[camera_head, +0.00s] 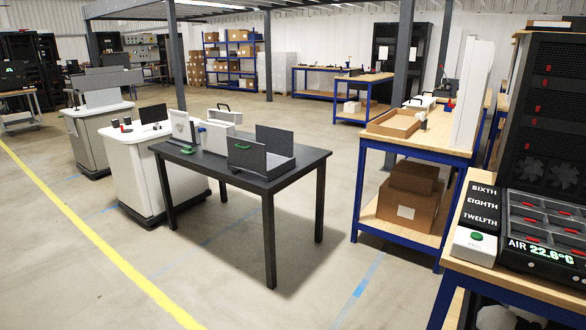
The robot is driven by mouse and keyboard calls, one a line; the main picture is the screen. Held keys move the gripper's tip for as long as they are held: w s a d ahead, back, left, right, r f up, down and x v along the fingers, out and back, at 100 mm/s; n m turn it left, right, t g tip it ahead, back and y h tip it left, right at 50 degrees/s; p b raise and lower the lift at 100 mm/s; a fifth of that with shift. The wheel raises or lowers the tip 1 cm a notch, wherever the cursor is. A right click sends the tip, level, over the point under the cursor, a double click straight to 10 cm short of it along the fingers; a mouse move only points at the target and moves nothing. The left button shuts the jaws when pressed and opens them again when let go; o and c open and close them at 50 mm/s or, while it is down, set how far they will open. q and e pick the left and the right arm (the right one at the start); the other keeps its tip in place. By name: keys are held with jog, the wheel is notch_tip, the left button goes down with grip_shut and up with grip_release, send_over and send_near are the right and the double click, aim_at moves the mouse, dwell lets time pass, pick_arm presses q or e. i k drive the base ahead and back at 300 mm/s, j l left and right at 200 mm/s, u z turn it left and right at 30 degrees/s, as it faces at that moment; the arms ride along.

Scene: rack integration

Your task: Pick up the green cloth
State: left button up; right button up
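I cannot clearly make out a green cloth. Two small green pieces lie at the dark table: one (187,150) near its left end and one (241,145) on the grey open-topped holder (270,160). They are too small to tell whether either is cloth or a handle. Neither of my grippers is in view.
The dark table (284,178) stands ahead with open floor (240,280) before it. A white cabinet (150,180) is behind its left end. A blue-framed bench (446,154) with cardboard boxes (408,195) stands right. A nearer bench (500,278) carries a black rack (540,120).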

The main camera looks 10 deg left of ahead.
aim_at(187, 150)
jog(key=i+j+u, duration=0.25)
jog(key=i+u, duration=1.2)
jog(key=i+j+z, duration=0.1)
jog(key=i, duration=2.05)
